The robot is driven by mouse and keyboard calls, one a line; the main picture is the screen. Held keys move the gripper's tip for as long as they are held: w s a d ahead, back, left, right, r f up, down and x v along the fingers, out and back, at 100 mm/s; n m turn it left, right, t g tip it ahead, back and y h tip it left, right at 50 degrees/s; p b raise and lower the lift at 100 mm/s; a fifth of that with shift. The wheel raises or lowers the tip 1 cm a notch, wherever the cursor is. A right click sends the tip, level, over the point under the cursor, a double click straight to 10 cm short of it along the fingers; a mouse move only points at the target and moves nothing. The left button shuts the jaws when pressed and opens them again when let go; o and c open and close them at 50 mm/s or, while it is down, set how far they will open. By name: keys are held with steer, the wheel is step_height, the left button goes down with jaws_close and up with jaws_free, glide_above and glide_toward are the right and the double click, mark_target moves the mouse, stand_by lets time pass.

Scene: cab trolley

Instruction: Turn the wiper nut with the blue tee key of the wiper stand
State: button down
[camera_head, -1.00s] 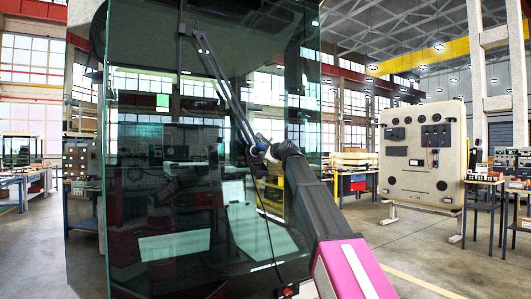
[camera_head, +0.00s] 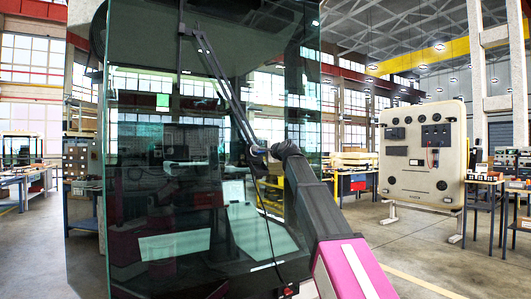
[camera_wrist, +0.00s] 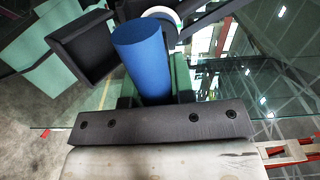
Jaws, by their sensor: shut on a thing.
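My gripper (camera_head: 259,156) is at the front glass of the cab, near the lower end of the dark wiper arm (camera_head: 222,82). In the wrist view my gripper (camera_wrist: 153,92) is shut on the blue tee key (camera_wrist: 145,58), a thick blue cylinder tilted up and to the left. A pale ring (camera_wrist: 162,14) shows just beyond the key's upper end; I cannot tell whether it belongs to the wiper nut. The nut itself is not clearly visible. The key's far end and its seating are hidden.
The tinted cab glass (camera_head: 165,215) stands close in front of me. A dark box-shaped part (camera_wrist: 84,46) is close to the left of the key. A dark cable (camera_head: 268,230) hangs below my gripper. A beige panel (camera_head: 412,180) stands apart at the right.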

steer(key=n, duration=0.4)
steer(key=shift+s+d, duration=0.1)
steer(key=v, duration=0.7)
stand_by(1.0)
steer(key=shift+d+f, duration=0.1)
